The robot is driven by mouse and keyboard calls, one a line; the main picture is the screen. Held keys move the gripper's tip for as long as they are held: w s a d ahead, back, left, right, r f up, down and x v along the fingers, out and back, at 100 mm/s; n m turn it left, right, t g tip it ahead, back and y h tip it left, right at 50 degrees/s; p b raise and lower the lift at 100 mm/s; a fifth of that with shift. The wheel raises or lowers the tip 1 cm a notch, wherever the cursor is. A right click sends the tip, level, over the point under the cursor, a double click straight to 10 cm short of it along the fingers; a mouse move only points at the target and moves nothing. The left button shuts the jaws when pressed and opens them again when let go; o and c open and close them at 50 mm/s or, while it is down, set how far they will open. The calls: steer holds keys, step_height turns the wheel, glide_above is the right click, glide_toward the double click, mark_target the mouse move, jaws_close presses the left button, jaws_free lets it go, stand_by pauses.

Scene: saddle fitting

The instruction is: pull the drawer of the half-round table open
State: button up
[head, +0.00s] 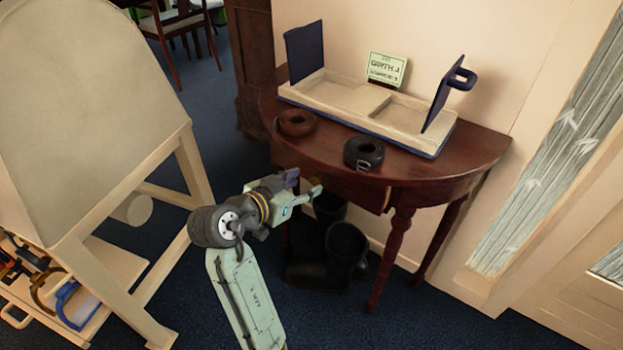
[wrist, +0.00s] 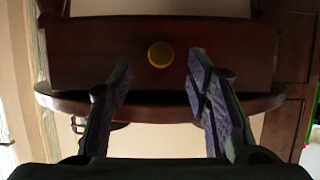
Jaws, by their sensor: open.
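The half-round table (head: 430,165) is dark red-brown wood and stands against the wall. Its drawer (head: 352,188) is under the top at the front, partly hidden by my gripper in the head view. In the wrist view the drawer front (wrist: 100,55) faces me, upside down, with a round brass knob (wrist: 160,54) near its middle. My gripper (head: 305,187) is open in front of the drawer. In the wrist view its two fingers (wrist: 158,75) are apart, with the knob between and just beyond their tips. I see no contact with the knob. How far the drawer stands out is unclear.
On the tabletop are a tray (head: 345,97) with dark blue end plates, a brown coiled strap (head: 295,122), a black coiled strap (head: 363,152) and a green card (head: 386,69). Black boots (head: 345,245) stand underneath. A cream rack (head: 90,110) is at left. Blue carpet lies between.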

mark_target(313, 180)
steer(key=shift+x, duration=2.2)
jaws_close()
